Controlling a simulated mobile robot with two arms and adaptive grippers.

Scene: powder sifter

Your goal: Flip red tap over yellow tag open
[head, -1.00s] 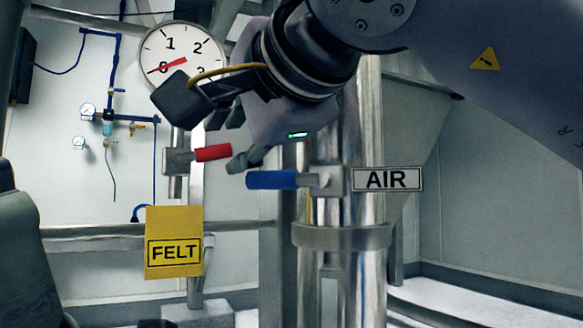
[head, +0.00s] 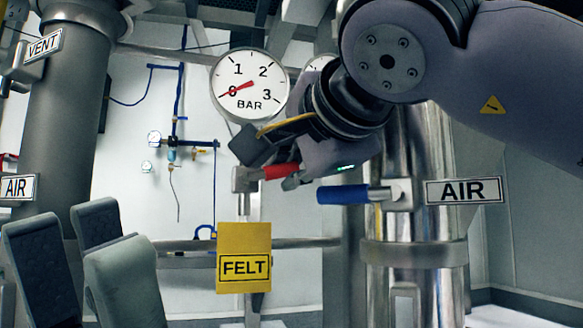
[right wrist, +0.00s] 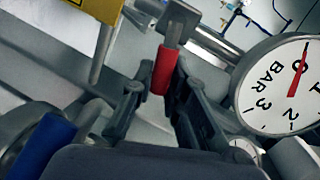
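The red tap handle (head: 281,172) sticks out to the right, roughly level, from a metal valve above the yellow FELT tag (head: 244,257). My right gripper (head: 287,168) is at this handle, with its fingers partly in front of it. In the right wrist view the red handle (right wrist: 164,70) lies between the tips of my right gripper (right wrist: 156,85). The fingers are apart, with a gap beside the handle. The yellow tag's edge (right wrist: 104,45) shows at the upper left there. My left gripper (head: 85,260) is at the lower left of the head view, its pads apart and empty.
A blue tap handle (head: 343,194) sits just right of my right gripper, beside the AIR sign (head: 464,191). The round BAR gauge (head: 250,86) reads near 0, close above the red handle. A horizontal pipe (head: 300,243) runs behind the tag. A grey column (head: 68,110) stands at the left.

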